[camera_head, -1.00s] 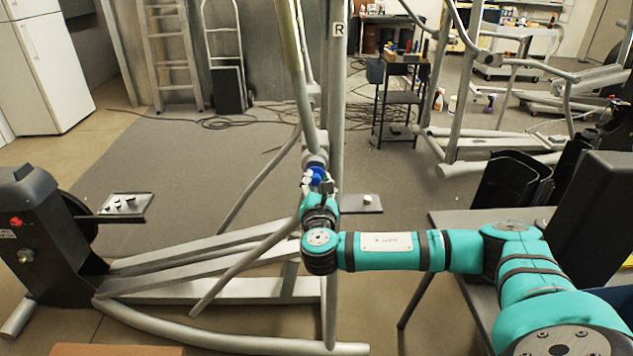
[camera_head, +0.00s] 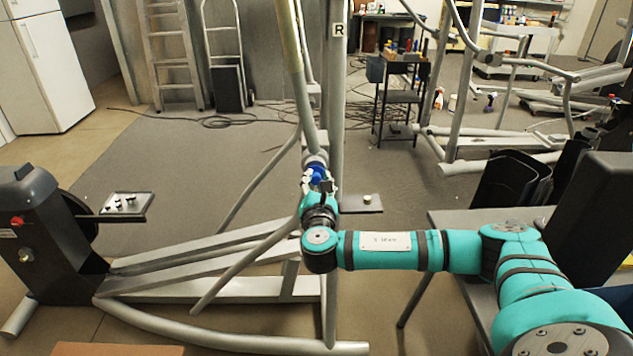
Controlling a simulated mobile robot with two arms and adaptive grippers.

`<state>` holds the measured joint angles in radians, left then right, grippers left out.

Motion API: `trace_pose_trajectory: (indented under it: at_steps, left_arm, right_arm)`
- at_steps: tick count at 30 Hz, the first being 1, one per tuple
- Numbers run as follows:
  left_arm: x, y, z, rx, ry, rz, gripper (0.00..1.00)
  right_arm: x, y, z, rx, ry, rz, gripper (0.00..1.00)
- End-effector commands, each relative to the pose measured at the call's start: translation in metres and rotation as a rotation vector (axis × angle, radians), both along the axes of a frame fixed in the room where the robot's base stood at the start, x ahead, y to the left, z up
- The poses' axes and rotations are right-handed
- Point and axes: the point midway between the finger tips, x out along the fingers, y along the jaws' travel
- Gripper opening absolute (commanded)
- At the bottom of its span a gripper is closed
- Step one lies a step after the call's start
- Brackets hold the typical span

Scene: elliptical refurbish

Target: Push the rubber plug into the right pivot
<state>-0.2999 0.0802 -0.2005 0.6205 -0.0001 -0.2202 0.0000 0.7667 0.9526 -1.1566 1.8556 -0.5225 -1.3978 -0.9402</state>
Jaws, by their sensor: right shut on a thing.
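My right gripper (camera_head: 319,184) is at the right pivot (camera_head: 315,160), low on the elliptical's upright arm beside the post marked "R". A blue thing (camera_head: 319,174), which may be the rubber plug, shows between the fingers. The gripper is shut on it, right at the pivot's front. The wrist and fingers partly hide the plug and the pivot opening, so I cannot tell how deep it sits. My left gripper is not in view.
A small tray with parts (camera_head: 124,205) is at the left by the flywheel housing (camera_head: 40,230). A dark plate (camera_head: 360,203) holding a small pale piece is just right of my wrist. A grey table (camera_head: 450,218) stands under my right arm. The elliptical's frame rails (camera_head: 200,250) run below.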

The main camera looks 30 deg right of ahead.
Motion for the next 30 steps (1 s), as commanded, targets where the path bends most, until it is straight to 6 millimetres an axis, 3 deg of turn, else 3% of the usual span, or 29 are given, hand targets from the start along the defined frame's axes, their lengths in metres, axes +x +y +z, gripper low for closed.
trace_pose_trajectory:
  at_steps: [30]
  left_arm:
    - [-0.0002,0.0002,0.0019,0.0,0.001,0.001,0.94]
  right_arm:
    - [0.007,-0.0042,0.0006,-0.001,0.002,0.0,0.0]
